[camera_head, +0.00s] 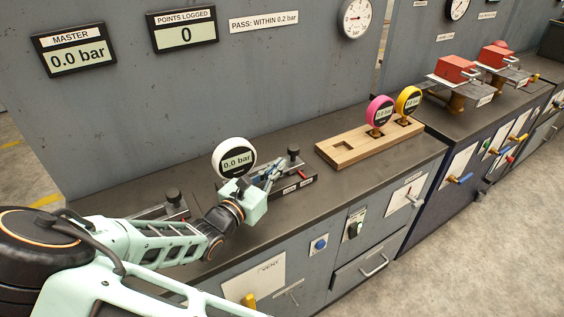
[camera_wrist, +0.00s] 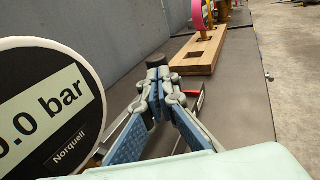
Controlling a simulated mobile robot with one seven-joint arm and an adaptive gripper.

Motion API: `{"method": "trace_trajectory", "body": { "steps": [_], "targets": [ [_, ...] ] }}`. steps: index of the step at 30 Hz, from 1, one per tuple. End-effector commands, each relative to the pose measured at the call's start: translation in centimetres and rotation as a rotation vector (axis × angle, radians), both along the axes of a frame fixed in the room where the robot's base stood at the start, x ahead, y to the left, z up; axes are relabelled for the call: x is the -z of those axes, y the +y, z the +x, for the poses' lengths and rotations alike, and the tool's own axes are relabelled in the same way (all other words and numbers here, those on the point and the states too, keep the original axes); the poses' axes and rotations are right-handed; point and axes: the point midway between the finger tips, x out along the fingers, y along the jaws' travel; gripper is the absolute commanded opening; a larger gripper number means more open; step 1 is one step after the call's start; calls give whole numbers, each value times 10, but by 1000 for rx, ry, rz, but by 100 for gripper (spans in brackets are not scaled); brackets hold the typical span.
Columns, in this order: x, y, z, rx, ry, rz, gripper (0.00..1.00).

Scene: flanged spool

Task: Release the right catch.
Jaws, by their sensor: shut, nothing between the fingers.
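The right catch (camera_head: 292,153) is a dark, knobbed fitting on the bench, to the right of the white-rimmed gauge. Its black knob (camera_wrist: 157,60) shows in the wrist view just beyond my fingertips, which hide the parts below. My gripper (camera_head: 273,168) is shut and empty, beside the catch on its left in the head view. In the wrist view the closed fingertips (camera_wrist: 157,86) appear close to the knob; I cannot tell whether they touch. The white-rimmed gauge (camera_head: 234,158) reads 0.0 bar and stands close by my gripper; it fills the left of the wrist view (camera_wrist: 45,110).
Another dark knobbed fitting (camera_head: 174,198) stands left of the gauge, partly behind my arm. A wooden rack (camera_head: 345,152) with a pink gauge (camera_head: 380,111) and a yellow gauge (camera_head: 409,100) stands farther right. The dark bench top (camera_head: 340,190) before the rack is clear.

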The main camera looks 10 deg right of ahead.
Motion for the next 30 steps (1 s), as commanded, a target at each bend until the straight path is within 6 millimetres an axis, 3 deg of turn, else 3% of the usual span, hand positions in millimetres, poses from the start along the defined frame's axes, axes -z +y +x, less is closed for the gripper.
{"method": "trace_trajectory", "body": {
  "steps": [3, 12, 30],
  "targets": [
    [0, 26, -22, -9, 2, 7, 0],
    [-2, 62, -59, -6, 2, 4, 0],
    [-3, 68, -66, -4, 2, 2, 0]
  ]
}}
